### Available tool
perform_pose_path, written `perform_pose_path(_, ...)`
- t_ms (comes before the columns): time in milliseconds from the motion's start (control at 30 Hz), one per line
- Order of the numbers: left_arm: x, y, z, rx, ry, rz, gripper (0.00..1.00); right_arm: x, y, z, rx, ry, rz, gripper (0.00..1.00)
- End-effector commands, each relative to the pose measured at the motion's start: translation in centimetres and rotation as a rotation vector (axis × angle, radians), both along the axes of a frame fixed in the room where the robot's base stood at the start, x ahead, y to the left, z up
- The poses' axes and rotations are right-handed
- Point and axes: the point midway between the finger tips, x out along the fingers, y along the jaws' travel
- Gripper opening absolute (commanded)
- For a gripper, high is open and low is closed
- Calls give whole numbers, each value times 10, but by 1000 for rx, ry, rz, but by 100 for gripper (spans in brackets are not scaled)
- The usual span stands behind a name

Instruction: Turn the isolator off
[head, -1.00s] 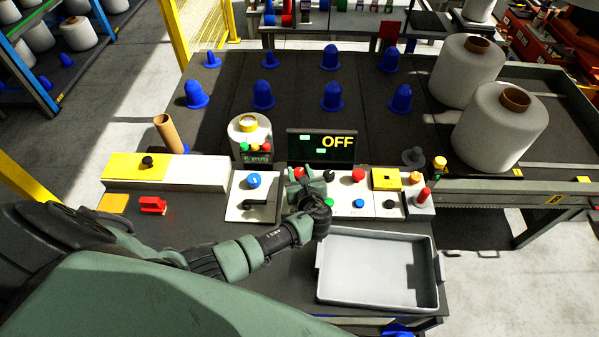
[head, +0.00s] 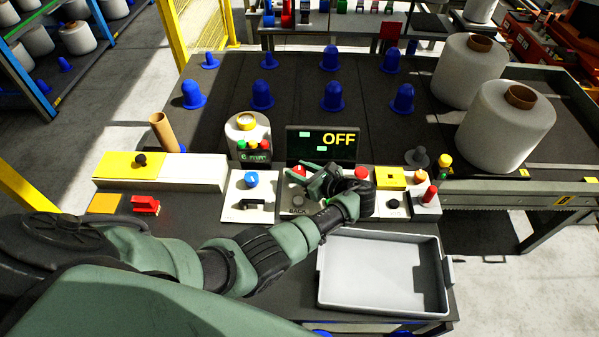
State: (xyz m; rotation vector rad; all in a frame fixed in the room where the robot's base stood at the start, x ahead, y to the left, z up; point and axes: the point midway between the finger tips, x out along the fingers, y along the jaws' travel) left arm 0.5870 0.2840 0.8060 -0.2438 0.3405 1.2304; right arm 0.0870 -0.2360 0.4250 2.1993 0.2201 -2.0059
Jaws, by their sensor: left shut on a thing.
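I cannot tell for sure which control is the isolator. A red switch (head: 145,204) sits further left. My right gripper is not in view.
A red button (head: 361,173) and a yellow box (head: 389,177) are close right of the gripper. A grey tray (head: 448,275) stands in front. A white bobbin (head: 238,128) and several blue cones (head: 333,96) stand behind.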

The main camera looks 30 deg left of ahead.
Motion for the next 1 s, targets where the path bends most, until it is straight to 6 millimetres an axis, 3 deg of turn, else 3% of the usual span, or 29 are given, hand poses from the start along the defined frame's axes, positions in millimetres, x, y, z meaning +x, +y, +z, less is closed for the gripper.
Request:
perform_pose_path(367,0,1,0,0,-1,5,0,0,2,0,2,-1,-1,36)
perform_pose_path(400,0,1,0,0,-1,5,42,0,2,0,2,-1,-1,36)
perform_pose_path(467,0,1,0,0,-1,5,58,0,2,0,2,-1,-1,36)
perform_pose_path(800,0,-1,1,-1,-2,3,58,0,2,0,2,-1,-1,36)
perform_pose_path(1000,-8,-24,10,-3,-3,2,58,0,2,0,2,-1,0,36)
